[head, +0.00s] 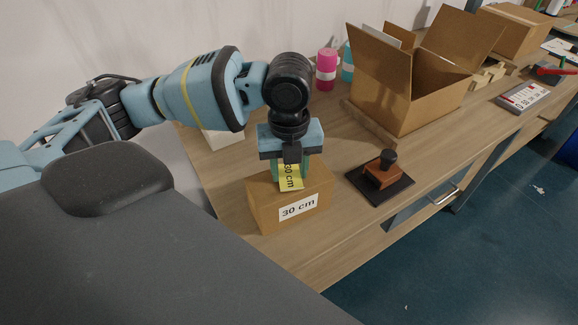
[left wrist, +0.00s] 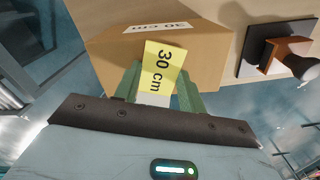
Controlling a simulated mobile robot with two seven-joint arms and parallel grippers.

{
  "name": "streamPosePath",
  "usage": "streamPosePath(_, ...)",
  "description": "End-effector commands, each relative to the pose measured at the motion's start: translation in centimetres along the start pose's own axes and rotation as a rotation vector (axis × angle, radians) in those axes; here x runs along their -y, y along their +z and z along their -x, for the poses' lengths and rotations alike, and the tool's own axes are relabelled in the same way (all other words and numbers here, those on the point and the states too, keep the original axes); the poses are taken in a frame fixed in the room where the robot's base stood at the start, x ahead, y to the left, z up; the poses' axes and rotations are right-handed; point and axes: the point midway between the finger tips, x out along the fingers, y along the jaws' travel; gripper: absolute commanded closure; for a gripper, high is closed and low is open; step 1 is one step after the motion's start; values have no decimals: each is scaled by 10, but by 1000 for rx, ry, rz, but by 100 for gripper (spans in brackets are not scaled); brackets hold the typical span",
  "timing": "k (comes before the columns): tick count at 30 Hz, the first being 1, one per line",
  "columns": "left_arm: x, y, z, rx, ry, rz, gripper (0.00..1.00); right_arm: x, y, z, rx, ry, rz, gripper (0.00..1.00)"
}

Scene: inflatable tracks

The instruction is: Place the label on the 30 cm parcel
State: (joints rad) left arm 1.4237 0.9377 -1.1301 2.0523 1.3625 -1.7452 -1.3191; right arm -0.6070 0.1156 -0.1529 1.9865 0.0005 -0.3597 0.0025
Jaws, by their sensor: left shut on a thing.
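The 30 cm parcel (head: 262,212) is a closed brown box on the wooden table, with a white "30 cm" sticker on its front. It also shows in the left wrist view (left wrist: 205,50). My left gripper (head: 291,172) is shut on a yellow label (head: 290,181) printed "30 cm". The label hangs tilted between the green fingers and also shows in the left wrist view (left wrist: 163,68). In the head view the gripper is over the parcel's top, and the label overlaps the top's front part. I cannot tell whether label and parcel touch. My right gripper is not in view.
A stamp (head: 383,172) stands on a black pad (head: 404,188) right of the parcel. Behind are an open carton (head: 408,95), a pink roll (head: 326,68) and a teal roll (head: 347,62). A grey device (head: 523,97) lies farther right. The table's front edge is close to the parcel.

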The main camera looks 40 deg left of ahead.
Motion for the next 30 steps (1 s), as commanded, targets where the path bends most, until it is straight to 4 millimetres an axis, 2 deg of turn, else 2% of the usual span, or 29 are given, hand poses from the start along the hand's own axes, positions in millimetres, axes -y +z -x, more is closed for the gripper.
streamPosePath(1,0,-1,-6,-5,6,0,80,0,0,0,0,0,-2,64)
streamPosePath(11,-1,-3,-18,-12,12,0,80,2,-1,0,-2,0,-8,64)
streamPosePath(12,-1,-3,-18,-13,12,0,58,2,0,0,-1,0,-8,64)
streamPosePath(17,-1,-3,-20,-15,15,1,38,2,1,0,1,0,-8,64)
streamPosePath(30,-3,-2,-21,-16,21,2,38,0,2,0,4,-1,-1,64)
